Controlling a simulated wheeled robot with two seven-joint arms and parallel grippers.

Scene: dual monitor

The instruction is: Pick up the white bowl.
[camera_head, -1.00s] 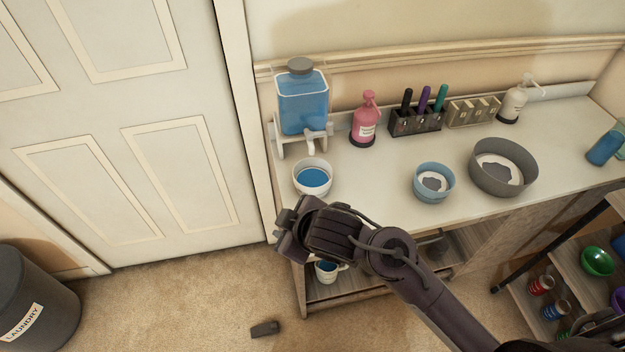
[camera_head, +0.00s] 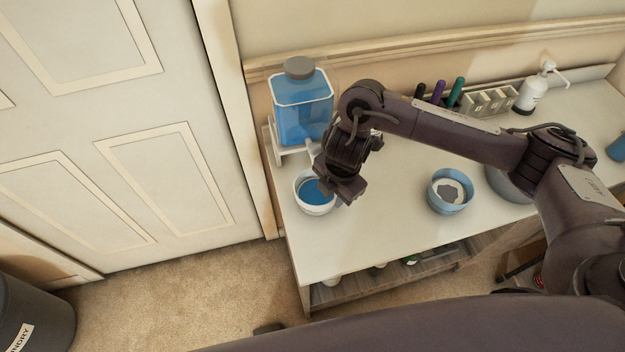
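The white bowl (camera_head: 311,209) stands upright on the white tabletop at its left end, below the blue dispenser. It holds something blue. My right gripper (camera_head: 334,193) reaches down at the bowl's right side and covers part of its right rim. Its fingers are dark and small here, so I cannot tell whether they are open or shut, or whether they touch the rim. My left gripper is not in view.
A dispenser of blue liquid (camera_head: 302,108) stands behind the bowl. A blue bowl (camera_head: 448,192) stands to the right, with a grey bowl (camera_head: 508,186) partly hidden by my arm. A white pump bottle (camera_head: 533,93) is at the back. The front tabletop is clear.

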